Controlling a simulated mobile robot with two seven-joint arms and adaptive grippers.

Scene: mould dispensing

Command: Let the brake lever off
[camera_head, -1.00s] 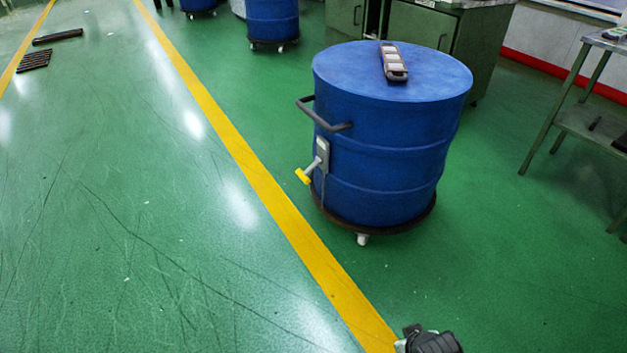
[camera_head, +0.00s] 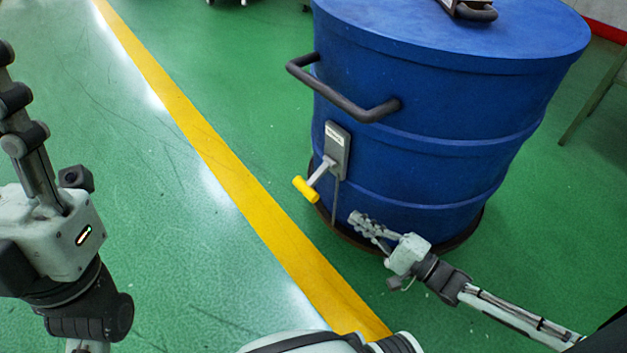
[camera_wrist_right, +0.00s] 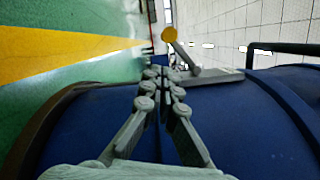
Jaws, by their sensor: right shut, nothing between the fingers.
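The brake lever (camera_head: 320,173) is a grey arm with a yellow grip. It sticks out and down to the left from a grey plate (camera_head: 337,150) on the blue drum's (camera_head: 430,110) side. In the right wrist view the lever (camera_wrist_right: 183,55) lies just beyond my fingertips. My right gripper (camera_head: 354,218) is shut and empty, below and to the right of the yellow grip, close to the drum's lower wall. Its closed fingers (camera_wrist_right: 161,72) show in the wrist view, apart from the lever. My left gripper (camera_head: 18,105) is raised at the left edge; its fingertips are cut off.
A dark bar handle (camera_head: 345,98) juts from the drum above the lever. The drum stands on a dark wheeled base (camera_head: 465,238). A handheld device (camera_head: 470,10) lies on its lid. A yellow floor line (camera_head: 240,195) runs past; the green floor left of it is clear.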

